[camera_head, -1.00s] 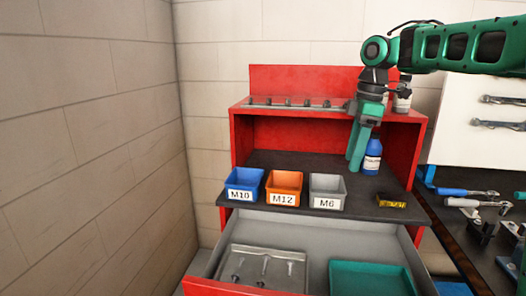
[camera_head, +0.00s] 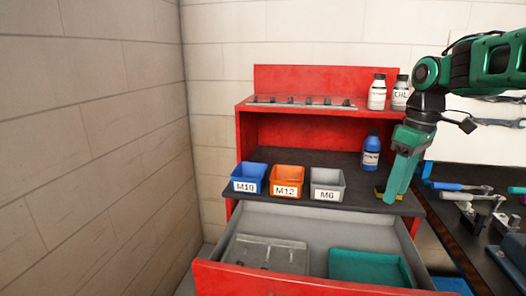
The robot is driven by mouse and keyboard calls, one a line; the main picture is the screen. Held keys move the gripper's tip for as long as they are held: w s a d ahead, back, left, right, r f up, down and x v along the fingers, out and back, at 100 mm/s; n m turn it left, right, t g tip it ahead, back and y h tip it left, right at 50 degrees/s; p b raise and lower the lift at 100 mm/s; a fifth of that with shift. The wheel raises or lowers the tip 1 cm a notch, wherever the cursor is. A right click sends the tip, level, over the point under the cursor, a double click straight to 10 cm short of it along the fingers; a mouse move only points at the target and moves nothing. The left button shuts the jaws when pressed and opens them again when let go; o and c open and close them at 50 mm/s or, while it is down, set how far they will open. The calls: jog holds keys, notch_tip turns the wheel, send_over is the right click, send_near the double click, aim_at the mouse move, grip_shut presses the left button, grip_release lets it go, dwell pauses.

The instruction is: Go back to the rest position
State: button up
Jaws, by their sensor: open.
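My gripper (camera_head: 388,194) hangs from the green arm at the right side of the red cabinet (camera_head: 243,150). Its green fingers point down, in front of the right end of the dark shelf (camera_head: 300,168). The gap between the fingers is hard to make out from this side, and I see nothing held in them. A small yellow and black item (camera_head: 402,197) on the shelf is mostly hidden behind the fingers.
Blue M10 (camera_head: 247,185), orange M12 (camera_head: 286,187) and grey M6 (camera_head: 326,194) bins line the shelf. A blue bottle (camera_head: 371,151) stands left of my gripper. Below, an open drawer (camera_head: 300,277) holds a metal tray (camera_head: 262,247) and a green tray (camera_head: 368,265). Tools lie at right.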

jog(key=s+d+f+m, duration=0.3)
jog(key=s+f+m, duration=0.1)
jog(key=s, duration=0.4)
jog(key=s+d+f+m, duration=0.3)
jog(key=s+f+m, duration=0.2)
jog(key=s, duration=0.4)
jog(key=s+d+f+m+h, duration=0.1)
jog(key=s+d+f+m, duration=0.2)
jog(key=s, duration=0.6)
notch_tip(320, 180, down, 2)
jog(key=shift+d+f+m+g, duration=0.1)
jog(key=shift+d+m+g, duration=0.15)
jog(key=shift+m, duration=0.85)
jog(key=shift+s, duration=0.1)
